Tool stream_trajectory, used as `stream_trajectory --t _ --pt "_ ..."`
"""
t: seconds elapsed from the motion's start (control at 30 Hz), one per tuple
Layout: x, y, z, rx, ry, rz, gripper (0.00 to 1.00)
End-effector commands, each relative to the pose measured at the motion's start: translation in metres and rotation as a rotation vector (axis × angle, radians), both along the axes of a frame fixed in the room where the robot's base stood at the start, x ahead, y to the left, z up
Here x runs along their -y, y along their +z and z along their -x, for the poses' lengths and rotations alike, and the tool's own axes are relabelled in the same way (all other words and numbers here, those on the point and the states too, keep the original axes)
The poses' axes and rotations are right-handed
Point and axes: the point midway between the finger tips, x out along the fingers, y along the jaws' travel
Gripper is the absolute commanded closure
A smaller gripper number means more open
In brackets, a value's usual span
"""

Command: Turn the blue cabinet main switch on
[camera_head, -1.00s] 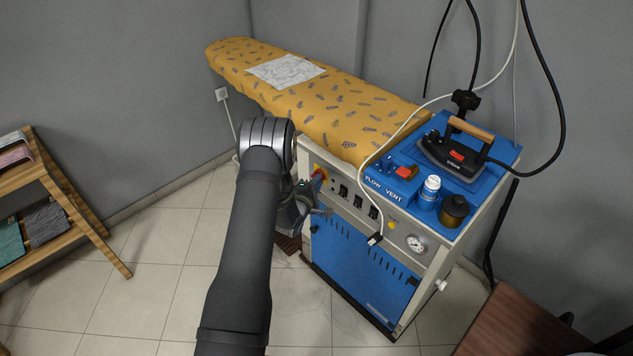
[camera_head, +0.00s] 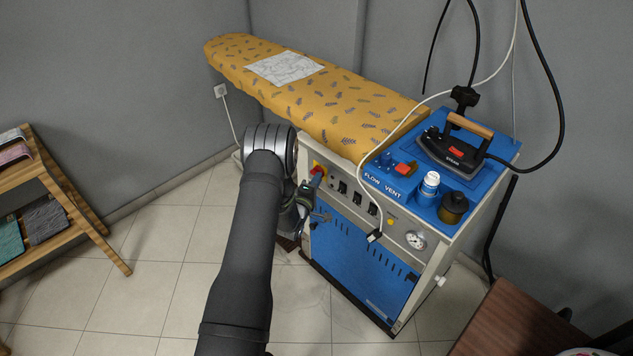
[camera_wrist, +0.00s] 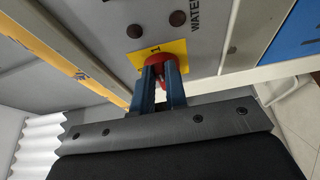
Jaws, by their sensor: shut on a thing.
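The blue cabinet (camera_head: 365,265) has a pale control panel along its front top. Its main switch, a red knob (camera_head: 319,170) on a yellow plate, sits at the panel's left end. My gripper (camera_wrist: 159,86) is shut on the red knob (camera_wrist: 165,62) in the wrist view, with one blue-grey finger on each side. The yellow plate (camera_wrist: 172,47) shows a "1" mark above the knob. The fingers hide part of the knob, and I cannot tell its exact pointing direction. In the head view my arm stands left of the cabinet and partly hides the gripper.
A yellow patterned ironing board (camera_head: 300,95) stretches behind the cabinet. A white cable (camera_head: 410,112) hangs over the front. A wooden shelf (camera_head: 70,200) stands left; floor between is clear.

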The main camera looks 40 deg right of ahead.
Motion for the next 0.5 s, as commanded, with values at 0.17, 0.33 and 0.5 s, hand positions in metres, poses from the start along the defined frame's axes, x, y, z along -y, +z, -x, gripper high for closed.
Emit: stream_trajectory --t 0.17,0.33,0.5 --pt "0.0006 0.0001 0.0006 0.001 -0.002 0.000 0.70" --pt "0.0004 0.0000 0.0004 0.000 -0.001 0.000 0.65" --pt "-0.0013 -0.0001 0.0008 0.000 -0.001 -0.001 0.65"
